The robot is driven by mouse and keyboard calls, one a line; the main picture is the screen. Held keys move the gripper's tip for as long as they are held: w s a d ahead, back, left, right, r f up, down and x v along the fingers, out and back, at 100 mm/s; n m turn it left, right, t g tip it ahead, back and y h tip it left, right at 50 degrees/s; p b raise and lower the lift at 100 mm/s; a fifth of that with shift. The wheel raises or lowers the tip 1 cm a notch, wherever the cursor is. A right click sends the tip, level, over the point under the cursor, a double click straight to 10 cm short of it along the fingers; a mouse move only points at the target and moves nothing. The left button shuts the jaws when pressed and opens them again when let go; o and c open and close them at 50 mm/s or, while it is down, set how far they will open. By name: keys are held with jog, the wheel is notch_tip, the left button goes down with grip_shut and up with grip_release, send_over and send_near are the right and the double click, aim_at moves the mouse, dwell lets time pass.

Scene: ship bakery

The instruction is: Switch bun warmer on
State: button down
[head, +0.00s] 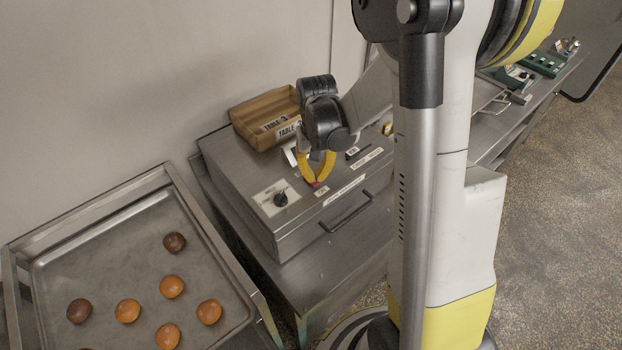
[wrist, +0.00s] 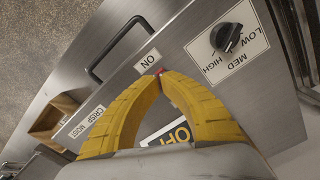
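The bun warmer (head: 300,225) is a brushed steel box with a drawer handle (head: 346,212) on its front. It also shows in the wrist view (wrist: 120,60). My gripper (head: 316,181) is over its top, yellow fingers pointing down with their tips together. In the wrist view my fingertips (wrist: 160,73) meet at a small red switch (wrist: 158,71), mostly hidden by them. I cannot tell if they press it. An ON label (wrist: 148,60) lies just beyond the tips.
A dial (head: 281,199) marked LOW, MED and HIGH is on the warmer's top, left of my gripper. A wooden box (head: 262,106) with table signs stands behind. A tray (head: 110,235) of several buns is at left.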

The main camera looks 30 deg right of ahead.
aim_at(315, 182)
jog(key=shift+f+b, duration=0.8)
jog(key=shift+f, duration=0.15)
jog(key=shift+r, duration=0.1)
jog(key=shift+r+p, duration=2.25)
jog(key=shift+r, duration=1.25)
jog(key=shift+f, duration=0.1)
